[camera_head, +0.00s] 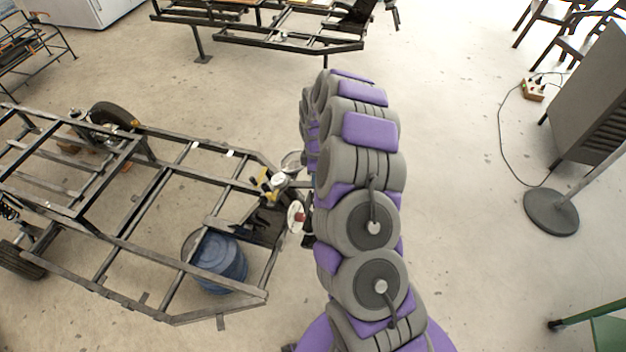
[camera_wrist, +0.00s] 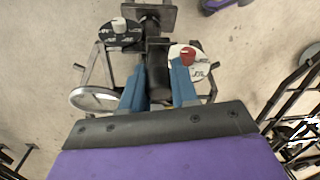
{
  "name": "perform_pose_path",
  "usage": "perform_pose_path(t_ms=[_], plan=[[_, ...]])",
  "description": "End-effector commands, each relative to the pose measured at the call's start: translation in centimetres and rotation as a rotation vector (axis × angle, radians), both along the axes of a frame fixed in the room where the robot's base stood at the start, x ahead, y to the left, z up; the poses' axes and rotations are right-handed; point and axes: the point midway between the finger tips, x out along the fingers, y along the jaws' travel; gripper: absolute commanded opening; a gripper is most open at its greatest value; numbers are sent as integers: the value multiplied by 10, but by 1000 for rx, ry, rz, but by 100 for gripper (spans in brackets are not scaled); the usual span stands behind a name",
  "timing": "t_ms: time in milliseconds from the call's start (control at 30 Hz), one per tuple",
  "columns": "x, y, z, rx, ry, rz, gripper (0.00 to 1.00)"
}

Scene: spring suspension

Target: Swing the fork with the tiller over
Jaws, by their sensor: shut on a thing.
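In the wrist view, my gripper (camera_wrist: 158,88) has its two blue fingers on either side of a dark upright bar, which looks like the tiller (camera_wrist: 157,68), and is shut on it. Around it is the fork assembly (camera_wrist: 101,68), with thin grey bars, a silver ring at the left and a dark plate at the top. A black disc with a pale cap (camera_wrist: 120,29) and a white disc with a red cap (camera_wrist: 188,55) sit beside the bar. In the head view, the fork end (camera_head: 277,181) shows at the frame's near right end; my arm hides the gripper.
The dark metal chassis frame (camera_head: 128,210) fills the left of the head view. A blue barrel (camera_head: 217,263) stands under it. A round stand base (camera_head: 551,212), a grey cabinet (camera_head: 596,95) and a cable with a power strip (camera_head: 533,90) are at right. Floor between is clear.

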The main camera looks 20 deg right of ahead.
Motion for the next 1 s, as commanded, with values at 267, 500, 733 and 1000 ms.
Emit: perform_pose_path(t_ms=[267,500,733,1000], plan=[[3,-5,0,5,11,25,0],[3,-5,0,5,11,25,0],[4,-5,0,6,10,25,43],[5,-1,0,4,10,26,54]])
